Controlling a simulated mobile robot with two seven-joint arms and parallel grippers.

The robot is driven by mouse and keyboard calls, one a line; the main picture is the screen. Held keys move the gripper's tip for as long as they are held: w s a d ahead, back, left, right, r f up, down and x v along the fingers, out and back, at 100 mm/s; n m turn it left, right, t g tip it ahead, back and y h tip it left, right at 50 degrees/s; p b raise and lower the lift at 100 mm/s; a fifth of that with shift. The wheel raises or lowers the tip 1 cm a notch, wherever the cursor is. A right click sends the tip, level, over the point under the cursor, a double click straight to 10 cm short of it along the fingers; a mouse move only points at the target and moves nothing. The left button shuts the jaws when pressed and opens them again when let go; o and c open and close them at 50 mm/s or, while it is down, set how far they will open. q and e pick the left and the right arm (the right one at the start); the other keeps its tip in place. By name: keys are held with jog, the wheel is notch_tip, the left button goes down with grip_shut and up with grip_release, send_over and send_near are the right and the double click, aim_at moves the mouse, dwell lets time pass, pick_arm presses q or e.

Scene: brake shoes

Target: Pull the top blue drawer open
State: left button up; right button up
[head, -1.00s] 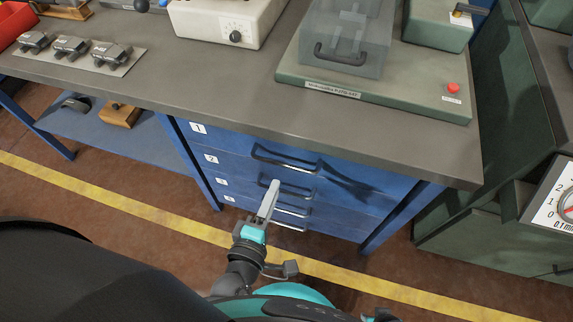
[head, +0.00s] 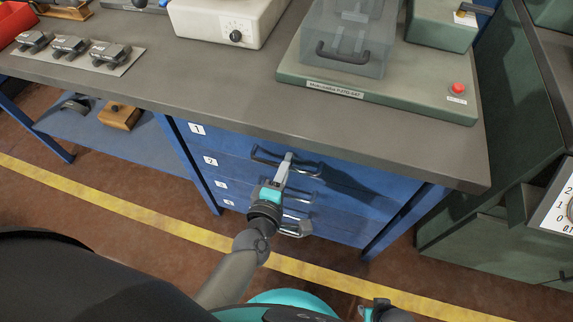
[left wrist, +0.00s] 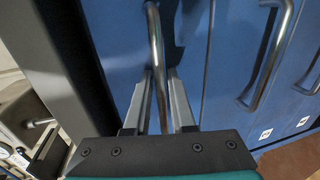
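The top blue drawer (head: 225,140), labelled 1, is shut, its front flush with the cabinet under the worktop. My left gripper (head: 288,160) is at this handle. In the left wrist view, the handle bar (left wrist: 154,35) passes between the two fingers of the left gripper (left wrist: 160,90), which stand apart on either side of it with gaps. The gripper is open.
Lower drawers with similar handles sit below; one such handle (left wrist: 270,60) shows right of the fingers in the wrist view. The grey worktop (head: 230,85) overhangs the drawers and carries a green-based machine (head: 410,105). A green cabinet (head: 490,235) stands to the right.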

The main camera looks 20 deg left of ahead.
pick_arm(q)
grip_shut()
dwell(1.2)
